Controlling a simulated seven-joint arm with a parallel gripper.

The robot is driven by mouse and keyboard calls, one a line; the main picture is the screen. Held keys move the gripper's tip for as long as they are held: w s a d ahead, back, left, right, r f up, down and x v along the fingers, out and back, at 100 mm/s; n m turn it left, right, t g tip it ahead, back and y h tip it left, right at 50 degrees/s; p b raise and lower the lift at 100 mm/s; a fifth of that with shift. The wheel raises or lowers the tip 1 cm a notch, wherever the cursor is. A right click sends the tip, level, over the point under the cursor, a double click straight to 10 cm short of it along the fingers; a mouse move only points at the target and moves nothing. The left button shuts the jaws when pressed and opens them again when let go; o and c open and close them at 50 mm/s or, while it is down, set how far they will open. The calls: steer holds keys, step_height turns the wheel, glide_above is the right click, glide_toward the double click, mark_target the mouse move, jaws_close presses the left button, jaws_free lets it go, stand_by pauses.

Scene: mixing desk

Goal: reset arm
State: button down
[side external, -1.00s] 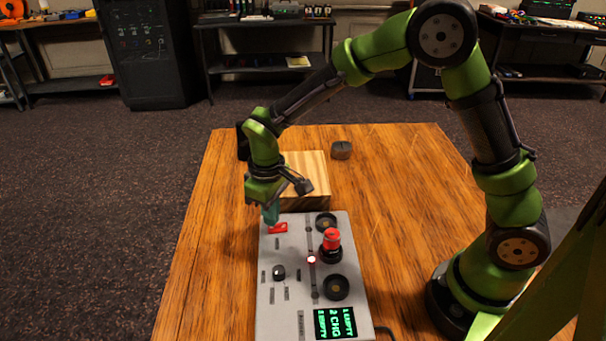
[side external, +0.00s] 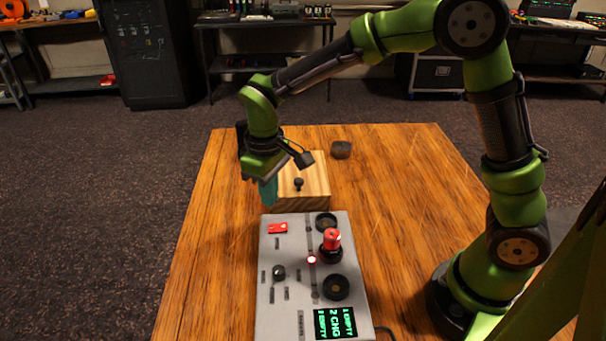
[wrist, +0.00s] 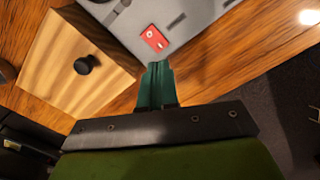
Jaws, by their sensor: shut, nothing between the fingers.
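My gripper (side external: 268,192) is shut and empty. It hangs in the air above the near-left edge of the wooden box, just beyond the far end of the grey mixing panel. Its teal fingers are together in the wrist view (wrist: 157,72). The grey panel (side external: 290,250) lies on the wooden table and carries a red rocker switch (side external: 278,228), a small black knob (side external: 279,272), a red cylinder (side external: 332,239) standing in a round black socket, two other round black sockets, and a green-text display (side external: 335,323). The red switch also shows in the wrist view (wrist: 154,38), ahead of the fingertips.
A wooden box (side external: 316,180) with a black knob (side external: 298,184) on top stands behind the panel. A small dark block (side external: 341,150) lies at the table's back. The table (side external: 420,190) is clear on the right. A cable leaves the panel's near right corner.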

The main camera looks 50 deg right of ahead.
steer(key=s+d+r+m+t+y, duration=0.1)
steer(key=s+d+r+m+t, duration=0.2)
steer(key=s+r, duration=0.3)
steer(key=s+d+r+m+t+y, duration=0.1)
steer(key=s+d+r+m+t, duration=0.3)
steer(key=s, duration=0.6)
step_height(320, 180, up, 3)
steer(key=shift+s+d+r, duration=0.1)
steer(key=shift+s+d, duration=0.15)
steer(key=shift+d, duration=0.85)
